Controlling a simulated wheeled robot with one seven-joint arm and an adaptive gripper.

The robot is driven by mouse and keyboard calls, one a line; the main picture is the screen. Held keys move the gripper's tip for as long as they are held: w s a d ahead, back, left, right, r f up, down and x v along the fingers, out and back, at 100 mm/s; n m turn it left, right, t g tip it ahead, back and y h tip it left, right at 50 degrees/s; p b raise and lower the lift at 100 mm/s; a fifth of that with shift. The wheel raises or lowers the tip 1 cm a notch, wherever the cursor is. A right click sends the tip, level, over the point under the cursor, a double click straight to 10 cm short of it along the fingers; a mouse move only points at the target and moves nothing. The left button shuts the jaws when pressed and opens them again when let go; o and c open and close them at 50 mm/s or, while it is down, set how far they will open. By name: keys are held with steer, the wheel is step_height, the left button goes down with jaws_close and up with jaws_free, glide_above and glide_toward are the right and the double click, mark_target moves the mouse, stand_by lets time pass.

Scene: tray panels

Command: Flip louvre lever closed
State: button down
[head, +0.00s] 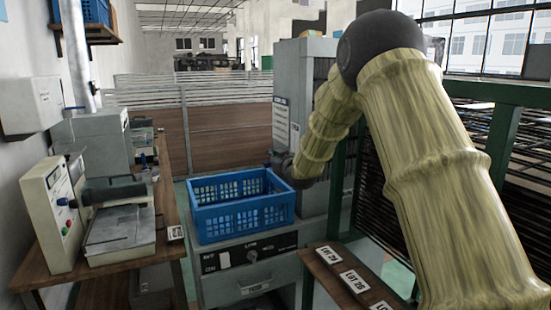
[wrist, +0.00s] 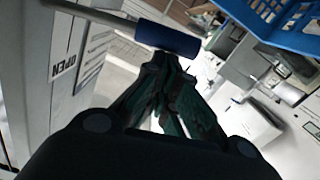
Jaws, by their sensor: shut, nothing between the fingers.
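The louvre lever shows in the wrist view as a pale metal rod with a dark blue grip (wrist: 167,38) on its end. The rod runs in from the top left. In the head view my arm reaches to the tall grey cabinet (head: 300,75); my fingers and the lever are hidden there.
A blue crate (head: 240,222) stands on a grey cabinet (head: 248,262), close to my wrist; it also shows in the wrist view (wrist: 265,25). A wooden bench (head: 60,262) with machines is at the left. A green rail frame (head: 504,140) is at the right.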

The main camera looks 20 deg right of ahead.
steer(key=shift+f+n+b, duration=0.9)
steer(key=shift+f+b, duration=0.2)
steer(key=shift+f, duration=0.7)
steer(key=shift+f, duration=0.15)
steer(key=s+a+r, duration=0.1)
steer(key=s+r, duration=0.3)
steer(key=s, duration=0.7)
steer(key=shift+a+r, duration=0.2)
